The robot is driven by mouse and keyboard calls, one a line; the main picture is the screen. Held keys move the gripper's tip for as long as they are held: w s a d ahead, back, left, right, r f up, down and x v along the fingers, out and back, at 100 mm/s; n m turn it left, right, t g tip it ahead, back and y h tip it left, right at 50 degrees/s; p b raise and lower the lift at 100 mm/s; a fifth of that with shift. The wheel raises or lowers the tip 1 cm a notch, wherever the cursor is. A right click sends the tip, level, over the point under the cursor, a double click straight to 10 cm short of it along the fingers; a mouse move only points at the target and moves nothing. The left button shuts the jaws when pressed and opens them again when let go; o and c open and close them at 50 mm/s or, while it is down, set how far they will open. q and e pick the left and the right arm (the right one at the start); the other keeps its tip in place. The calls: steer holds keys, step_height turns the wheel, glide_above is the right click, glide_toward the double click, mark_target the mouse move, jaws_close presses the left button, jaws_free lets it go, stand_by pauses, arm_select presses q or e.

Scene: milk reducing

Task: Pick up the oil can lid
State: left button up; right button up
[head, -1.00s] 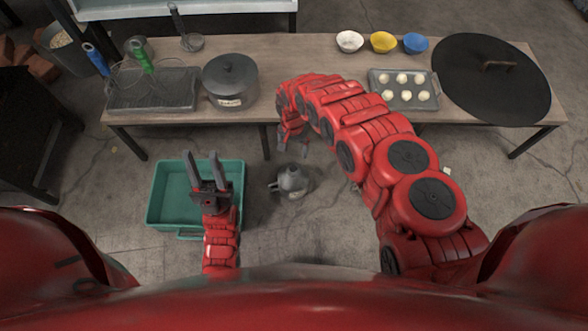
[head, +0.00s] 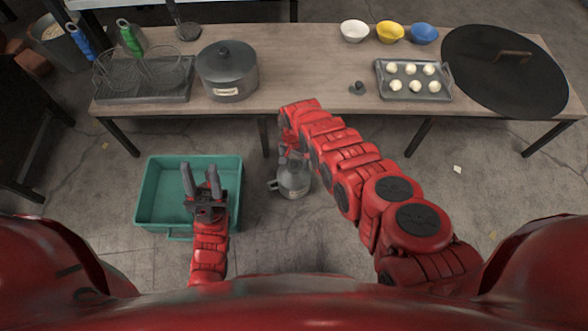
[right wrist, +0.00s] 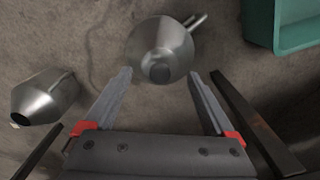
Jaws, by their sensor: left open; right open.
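A grey metal oil can (head: 293,182) stands on the floor in front of the table, right of the teal crate. In the right wrist view the oil can (right wrist: 160,42) has a dark round top (right wrist: 159,73), which lies between the fingertips in the picture; I cannot tell if this is a lid or an opening. My right gripper (right wrist: 160,76) is open and empty, pointing down at the can; in the head view it is mostly hidden by its arm. A small dark knobbed piece (head: 357,88) lies on the table. My left gripper (head: 200,168) is open and empty over the crate.
The teal crate (head: 150,190) is on the floor at left. A second metal vessel (right wrist: 45,97) shows in the right wrist view. The table (head: 290,70) holds a lidded pot (head: 228,72), a dough tray (head: 384,88), bowls and a large black lid (head: 485,65).

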step_height(320, 180, down, 3)
steer(key=shift+r+b, duration=0.2)
steer(key=shift+b, duration=0.45)
steer(key=shift+r, duration=0.2)
steer(key=shift+c, duration=0.4)
steer(key=shift+s, duration=0.1)
jaws_close()
